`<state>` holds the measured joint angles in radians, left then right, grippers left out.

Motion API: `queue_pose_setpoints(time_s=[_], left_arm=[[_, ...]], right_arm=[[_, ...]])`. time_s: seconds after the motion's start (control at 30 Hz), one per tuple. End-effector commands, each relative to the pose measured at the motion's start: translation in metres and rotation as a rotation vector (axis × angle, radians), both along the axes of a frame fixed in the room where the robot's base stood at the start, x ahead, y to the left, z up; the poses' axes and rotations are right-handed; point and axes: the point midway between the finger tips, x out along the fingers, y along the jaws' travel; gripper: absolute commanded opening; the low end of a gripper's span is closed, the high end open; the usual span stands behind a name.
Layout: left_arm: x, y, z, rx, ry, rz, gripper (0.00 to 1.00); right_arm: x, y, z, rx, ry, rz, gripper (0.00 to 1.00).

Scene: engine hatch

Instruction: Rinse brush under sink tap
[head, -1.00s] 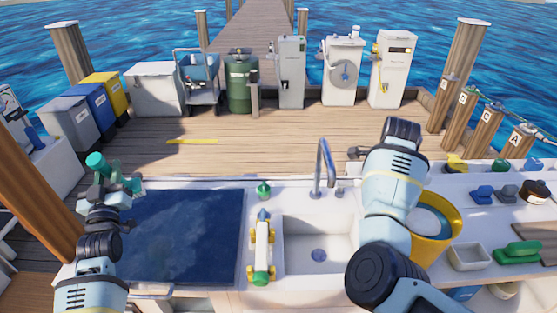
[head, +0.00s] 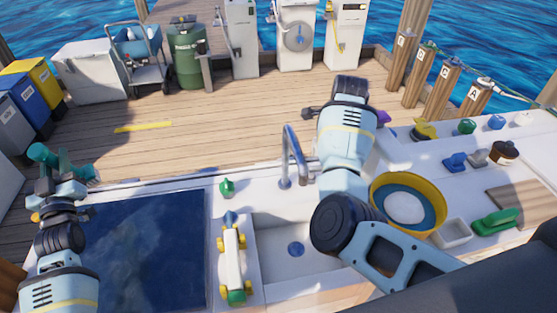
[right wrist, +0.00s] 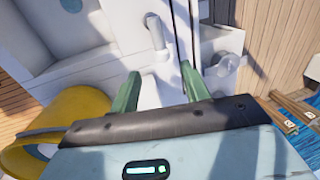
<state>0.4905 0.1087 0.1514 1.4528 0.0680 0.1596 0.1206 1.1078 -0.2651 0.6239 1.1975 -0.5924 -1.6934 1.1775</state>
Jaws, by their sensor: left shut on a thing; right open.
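My left gripper (head: 60,172) is shut on a teal item at the far left, beside the dark panel and well away from the tap. Whether that item is the brush is not clear. My right arm reaches over the counter just right of the tap and hides its own gripper in the head view. In the right wrist view my right gripper (right wrist: 163,85) is open and empty, with pale fixtures ahead of its fingers.
A yellow bucket (head: 435,222) stands right of the sink and shows in the right wrist view (right wrist: 45,125). A green scrubber (head: 497,221) lies on the right counter. A white holder with yellow knobs (head: 232,262) lies left of the basin. A dark panel (head: 140,250) fills the left side.

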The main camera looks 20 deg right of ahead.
Motion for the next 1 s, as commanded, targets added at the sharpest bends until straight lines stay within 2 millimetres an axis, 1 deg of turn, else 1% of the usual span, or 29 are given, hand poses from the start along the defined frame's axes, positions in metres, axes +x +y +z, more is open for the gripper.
queue_pose_setpoints(time_s=[0.03, 0.2, 0.4, 0.5, 0.7, 0.97, 1.0], left_arm=[[0.0, 0.0, -0.009, 0.0, 0.009, 0.001, 0.04], [-0.001, 0.0, -0.029, 0.0, 0.033, 0.0, 0.04], [-0.002, 0.0, -0.051, 0.0, 0.059, 0.0, 0.04], [-0.003, 0.0, -0.059, 0.0, 0.068, 0.0, 0.04], [-0.003, 0.0, -0.065, 0.0, 0.075, 0.0, 0.04], [-0.003, 0.0, -0.065, 0.0, 0.074, 0.0, 0.04], [-0.003, 0.0, -0.065, 0.0, 0.074, 0.0, 0.04]], right_arm=[[0.001, 0.0, -0.014, 0.0, 0.008, 0.0, 0.46], [0.006, -0.001, -0.047, 0.001, 0.009, 0.0, 0.46], [0.013, -0.001, -0.079, 0.001, 0.008, 0.0, 0.46], [0.016, -0.001, -0.09, 0.0, 0.006, 0.0, 0.46], [0.019, -0.001, -0.099, 0.0, 0.001, -0.001, 0.46], [0.019, -0.001, -0.099, 0.001, 0.0, -0.001, 0.46], [0.019, -0.001, -0.099, 0.001, 0.0, -0.001, 0.45]])
